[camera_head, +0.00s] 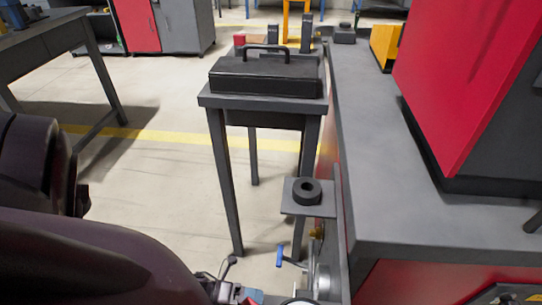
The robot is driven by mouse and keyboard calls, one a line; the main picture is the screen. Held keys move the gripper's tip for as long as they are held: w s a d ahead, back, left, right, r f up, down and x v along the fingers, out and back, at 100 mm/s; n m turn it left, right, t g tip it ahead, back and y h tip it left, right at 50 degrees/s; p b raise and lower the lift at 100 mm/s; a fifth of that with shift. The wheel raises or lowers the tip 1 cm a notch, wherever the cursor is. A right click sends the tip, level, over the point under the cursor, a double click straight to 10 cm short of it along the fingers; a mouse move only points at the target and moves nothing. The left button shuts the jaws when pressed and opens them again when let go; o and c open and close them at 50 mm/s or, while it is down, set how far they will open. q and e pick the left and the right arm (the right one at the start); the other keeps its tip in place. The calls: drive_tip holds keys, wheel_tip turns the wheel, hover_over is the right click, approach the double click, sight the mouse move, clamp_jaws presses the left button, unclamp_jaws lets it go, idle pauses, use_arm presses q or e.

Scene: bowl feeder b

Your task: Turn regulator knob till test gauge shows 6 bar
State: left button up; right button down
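A black round knob-like piece (307,191) with a dark centre sits on a small grey plate (291,209) at the side of the grey bench. I cannot tell whether it is the regulator knob. Below it is a small blue lever (279,257) beside grey fittings (318,272). A pale round edge (300,301), possibly a gauge, is cut off at the bottom of the picture; no reading shows. My dark arm fills the lower left. Neither gripper can be made out in this view.
A dark stand with a black handled case (266,79) stands behind the fittings. The grey bench top (385,150) runs along the right, with a large red and dark machine (470,80) on it. Another table (45,38) is at upper left. Open floor lies between.

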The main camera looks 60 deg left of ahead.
use_arm(q)
drive_tip(key=shift+v, duration=2.25)
use_arm(e)
drive_tip(key=shift+s+a+f, duration=0.1)
drive_tip(key=shift+s+f, duration=0.05)
drive_tip(key=shift+f, duration=0.05)
drive_tip(key=shift+r, duration=0.15)
use_arm(q)
wheel_tip(320, 180, up, 21)
drive_tip(key=n+t+y+p, duration=0.2)
drive_tip(key=n+y+p, duration=0.7)
drive_tip(key=n+p, duration=0.5)
drive_tip(key=s+d+r+n+g+y+p, duration=0.1)
drive_tip(key=s+d+r+n+g+p, duration=0.1)
drive_tip(key=s+r+n+p, duration=0.2)
drive_tip(key=s+d+r+n+g+y+p, duration=0.1)
drive_tip(key=s+r+n+p, duration=0.3)
drive_tip(key=r+n, duration=0.5)
wheel_tip(320, 180, up, 2)
drive_tip(key=shift+s+d+r+g+p, duration=0.1)
drive_tip(key=shift+s+d+g+p, duration=0.3)
drive_tip(key=shift+s+d+g, duration=0.25)
use_arm(e)
wheel_tip(320, 180, up, 11)
drive_tip(key=s+m+g, duration=0.1)
drive_tip(key=shift+d+g+h, duration=0.3)
drive_tip(key=shift+g, duration=0.1)
